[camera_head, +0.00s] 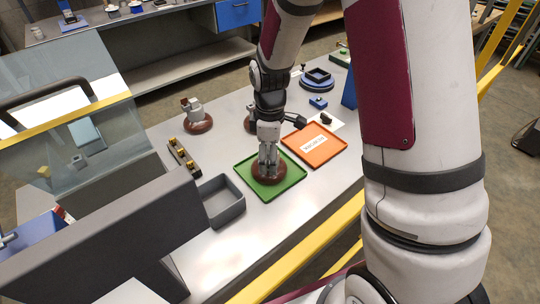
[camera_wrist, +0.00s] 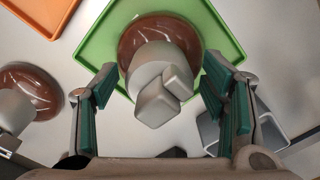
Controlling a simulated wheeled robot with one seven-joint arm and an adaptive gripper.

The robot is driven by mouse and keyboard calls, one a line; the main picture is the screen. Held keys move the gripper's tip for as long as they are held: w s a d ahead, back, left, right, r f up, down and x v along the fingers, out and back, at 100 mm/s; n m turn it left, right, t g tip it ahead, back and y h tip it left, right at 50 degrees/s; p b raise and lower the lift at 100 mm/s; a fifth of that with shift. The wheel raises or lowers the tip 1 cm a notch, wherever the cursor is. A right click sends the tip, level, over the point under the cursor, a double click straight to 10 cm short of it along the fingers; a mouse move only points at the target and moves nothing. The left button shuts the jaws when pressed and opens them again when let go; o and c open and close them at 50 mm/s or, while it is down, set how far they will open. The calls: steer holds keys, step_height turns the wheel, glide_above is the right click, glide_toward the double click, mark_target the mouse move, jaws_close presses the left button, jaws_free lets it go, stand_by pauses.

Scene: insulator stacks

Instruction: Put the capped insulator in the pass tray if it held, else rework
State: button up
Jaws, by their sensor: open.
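The capped insulator (camera_head: 269,178), a glossy brown disc with a grey metal cap, rests on the green tray (camera_head: 292,168). In the wrist view the insulator (camera_wrist: 150,75) stands on the green tray (camera_wrist: 222,32), with its blocky cap facing the camera. My gripper (camera_head: 268,160) is over it, fingers pointing down. In the wrist view my gripper (camera_wrist: 160,85) is open, with one finger on each side of the cap and gaps visible between. An orange tray (camera_head: 318,158) with a white label, too small to read surely, lies beside the green tray.
Another capped insulator (camera_head: 198,122) stands farther back; one more (camera_head: 248,124) is partly hidden behind my arm. A grey bin (camera_head: 222,203) sits left of the green tray. A dark rack with brass pieces (camera_head: 183,158) and a clear guarded station (camera_head: 75,110) are at the left.

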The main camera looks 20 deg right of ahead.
step_height(320, 180, up, 12)
steer(key=shift+s+f+p, duration=0.1)
steer(key=shift+p, duration=0.2)
steer(key=s+r+m+t, duration=0.2)
steer(key=s+r+m, duration=0.4)
steer(key=s+r, duration=0.6)
steer(key=s+m+t, duration=0.1)
steer(key=s+m, duration=0.5)
steer(key=s, duration=0.7)
steer(key=shift+d+m, duration=0.15)
steer(key=shift+m, duration=0.15)
steer(key=shift+r, duration=0.15)
step_height(320, 180, up, 4)
steer(key=t+p, duration=0.1)
steer(key=p, duration=0.2)
steer(key=shift+s, duration=0.1)
